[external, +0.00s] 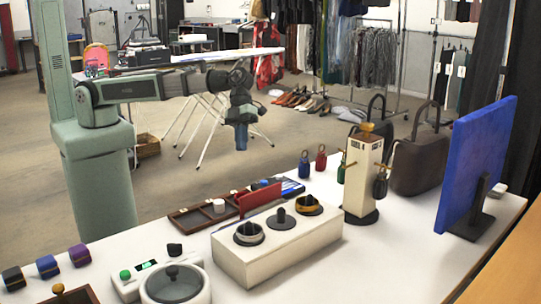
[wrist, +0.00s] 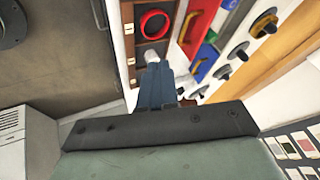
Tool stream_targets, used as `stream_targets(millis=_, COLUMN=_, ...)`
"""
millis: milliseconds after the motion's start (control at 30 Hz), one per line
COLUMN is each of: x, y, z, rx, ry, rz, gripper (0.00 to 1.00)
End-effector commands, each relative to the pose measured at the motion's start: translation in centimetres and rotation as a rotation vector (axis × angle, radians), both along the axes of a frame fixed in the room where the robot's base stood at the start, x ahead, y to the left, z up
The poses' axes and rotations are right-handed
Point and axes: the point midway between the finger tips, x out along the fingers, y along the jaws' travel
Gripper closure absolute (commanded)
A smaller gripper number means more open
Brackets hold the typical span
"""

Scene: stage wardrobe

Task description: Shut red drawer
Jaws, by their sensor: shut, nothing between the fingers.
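The red drawer (wrist: 204,22) shows in the wrist view as a red panel with a yellow handle, right of my fingers. In the external view its red front (external: 261,200) stands upright at the far side of the white box (external: 240,262) and seems pulled out on the side facing my arm. The drawer's inside is hidden there. My gripper (external: 240,140) hangs pointing down, above and behind the table and apart from the drawer. Its blue fingers (wrist: 160,84) are shut and empty.
A wooden compartment tray (external: 187,221) lies left of the red front. Blue panels (wrist: 203,62) sit beside the red one. Black knobs (external: 281,217) top the white box. A cream post (external: 362,172) with padlocks and a blue screen (external: 478,160) stand at right.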

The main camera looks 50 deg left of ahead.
Motion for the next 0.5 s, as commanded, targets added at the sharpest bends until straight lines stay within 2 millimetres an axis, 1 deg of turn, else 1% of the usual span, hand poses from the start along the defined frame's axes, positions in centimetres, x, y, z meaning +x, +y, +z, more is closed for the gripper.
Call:
stream_targets(millis=100, x=0.0, y=0.0, z=0.0, rx=-0.03, ry=-0.039, rz=-0.076, gripper=1.0)
stream_targets(millis=267, x=-0.1, y=-0.1, z=-0.3, rx=-0.044, ry=-0.058, rz=-0.113, gripper=1.0)
stream_targets(millis=367, x=-0.4, y=-0.5, z=-1.0, rx=-0.044, ry=-0.059, rz=-0.116, gripper=1.0)
stream_targets(millis=500, x=-1.0, y=-1.3, z=-2.5, rx=-0.042, ry=-0.058, rz=-0.114, gripper=1.0)
